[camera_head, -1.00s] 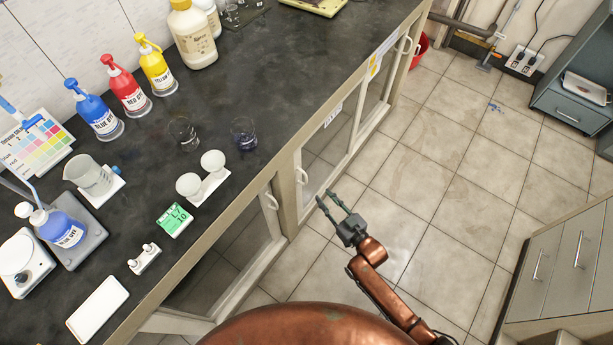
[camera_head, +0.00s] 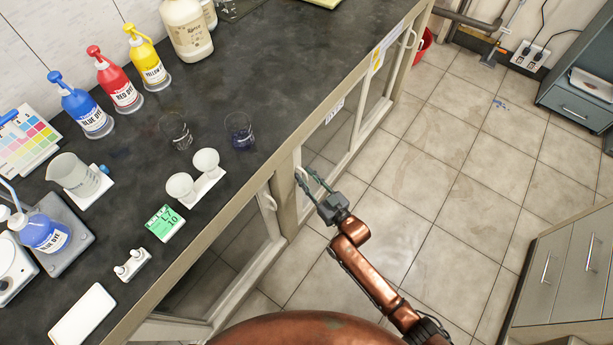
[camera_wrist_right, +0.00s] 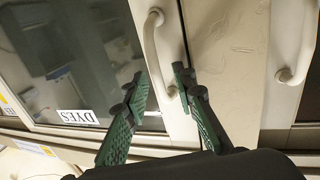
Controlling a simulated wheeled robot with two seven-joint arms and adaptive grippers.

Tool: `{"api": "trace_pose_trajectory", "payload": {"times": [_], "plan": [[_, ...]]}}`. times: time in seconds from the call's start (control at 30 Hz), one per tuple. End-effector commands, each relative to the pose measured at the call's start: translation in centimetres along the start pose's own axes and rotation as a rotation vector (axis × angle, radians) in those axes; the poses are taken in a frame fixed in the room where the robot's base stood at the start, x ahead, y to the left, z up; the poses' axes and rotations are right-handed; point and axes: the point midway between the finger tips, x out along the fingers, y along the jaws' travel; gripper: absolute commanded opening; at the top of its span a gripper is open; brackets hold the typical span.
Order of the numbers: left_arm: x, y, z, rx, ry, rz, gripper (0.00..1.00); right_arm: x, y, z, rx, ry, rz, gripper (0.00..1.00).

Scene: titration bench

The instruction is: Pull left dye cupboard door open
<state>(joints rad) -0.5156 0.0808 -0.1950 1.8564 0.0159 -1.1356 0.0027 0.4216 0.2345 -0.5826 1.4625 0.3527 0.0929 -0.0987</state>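The dye cupboard door (camera_wrist_right: 80,60) is a glass pane in a pale frame with a "DYES" label, and it looks shut. Its white bow handle (camera_wrist_right: 151,45) stands at the door's edge in the right wrist view. My right gripper (camera_head: 305,172) is in front of this handle in the head view. In the wrist view its two dark green fingers (camera_wrist_right: 160,76) are apart, with the lower end of the handle between them in the picture. I cannot tell whether they touch it. My left gripper is in neither view.
A neighbouring door has its own handle (camera_head: 267,201), at the right of the wrist view (camera_wrist_right: 298,45). The dark bench top (camera_head: 290,60) above holds dye bottles, beakers and a scale. A drawer unit (camera_head: 565,265) stands at right.

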Motion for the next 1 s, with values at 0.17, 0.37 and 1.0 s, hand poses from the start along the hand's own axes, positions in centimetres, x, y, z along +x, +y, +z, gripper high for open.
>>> {"api": "trace_pose_trajectory", "payload": {"times": [0.17,0.37,1.0], "plan": [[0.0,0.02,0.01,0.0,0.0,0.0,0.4,-0.01,0.02,-0.03,0.0,0.0,0.0,0.24],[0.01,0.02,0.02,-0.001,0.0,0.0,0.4,-0.03,0.02,-0.02,0.0,0.0,0.0,0.1],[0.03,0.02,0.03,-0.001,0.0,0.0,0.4,-0.05,0.04,0.02,0.0,0.0,0.0,0.0]]}}
